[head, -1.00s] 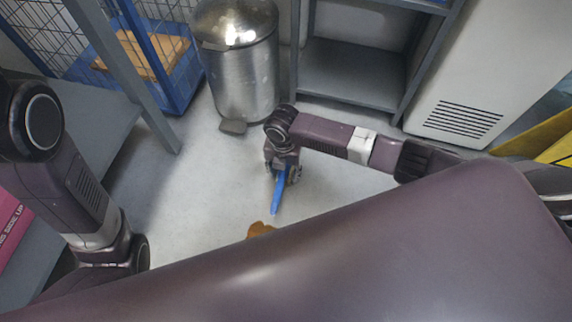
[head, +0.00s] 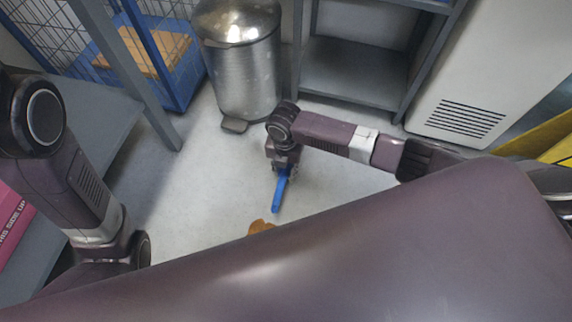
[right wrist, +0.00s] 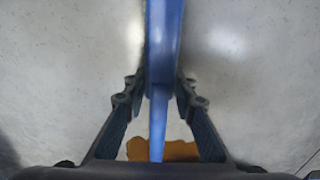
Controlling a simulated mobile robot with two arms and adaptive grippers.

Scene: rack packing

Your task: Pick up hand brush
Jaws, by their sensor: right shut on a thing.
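The hand brush (head: 279,194) is a blue, long, narrow thing just below my right gripper in the head view. My right gripper (head: 282,172) is low over the grey floor and shut on it. In the right wrist view the blue brush (right wrist: 160,60) runs up the middle, between the two dark fingers of the gripper (right wrist: 159,90), which press on it from both sides. Its bristles cannot be made out. My left arm shows at the left of the head view, but its gripper is hidden or out of the frame.
An orange-brown patch (head: 260,226) lies on the floor near the brush; it also shows in the right wrist view (right wrist: 170,150). A metal pedal bin (head: 240,70), a grey shelf (head: 352,75) and a blue wire crate (head: 178,85) stand behind.

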